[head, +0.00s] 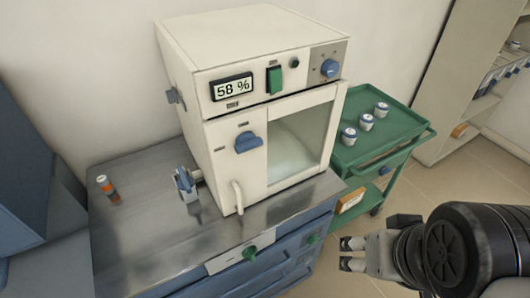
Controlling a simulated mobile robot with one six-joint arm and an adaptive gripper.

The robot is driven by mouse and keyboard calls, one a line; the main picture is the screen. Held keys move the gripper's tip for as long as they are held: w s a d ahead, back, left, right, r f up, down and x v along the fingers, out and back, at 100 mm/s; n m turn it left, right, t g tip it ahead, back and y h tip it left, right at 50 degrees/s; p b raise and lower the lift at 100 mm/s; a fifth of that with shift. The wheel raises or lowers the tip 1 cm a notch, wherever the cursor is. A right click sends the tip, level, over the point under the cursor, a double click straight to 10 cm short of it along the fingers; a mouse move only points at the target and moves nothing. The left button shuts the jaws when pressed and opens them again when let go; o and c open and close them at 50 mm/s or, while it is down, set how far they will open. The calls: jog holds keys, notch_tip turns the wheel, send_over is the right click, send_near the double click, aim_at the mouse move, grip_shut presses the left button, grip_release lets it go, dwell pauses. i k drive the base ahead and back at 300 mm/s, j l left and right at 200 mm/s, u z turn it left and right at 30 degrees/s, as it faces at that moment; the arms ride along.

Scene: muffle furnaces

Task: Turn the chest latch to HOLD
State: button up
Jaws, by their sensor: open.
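A cream chest (255,20) with a display reading 58 % stands on the metal-topped bench. A blue latch (248,142) sits on the left part of its front door, beside the window. Small labels lie above and to the left of the latch, too small to read. My gripper (349,254) is at the lower right, open and empty, pointing left. It is well apart from the latch, in front of the green cart and right of the bench.
A white handle (237,197) stands out from the door's lower part. A blue-handled valve (184,182) and an orange-and-white vial (104,184) are on the bench (150,240) at left. A green cart (400,125) holds three small jars. Shelves (470,70) stand behind right.

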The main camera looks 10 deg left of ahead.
aim_at(250, 253)
jog(key=k+j+u, duration=0.2)
jog(key=j, duration=0.2)
jog(key=k+j+u, duration=0.15)
jog(key=j, duration=0.2)
jog(key=j+u, duration=0.2)
jog(key=j, duration=0.2)
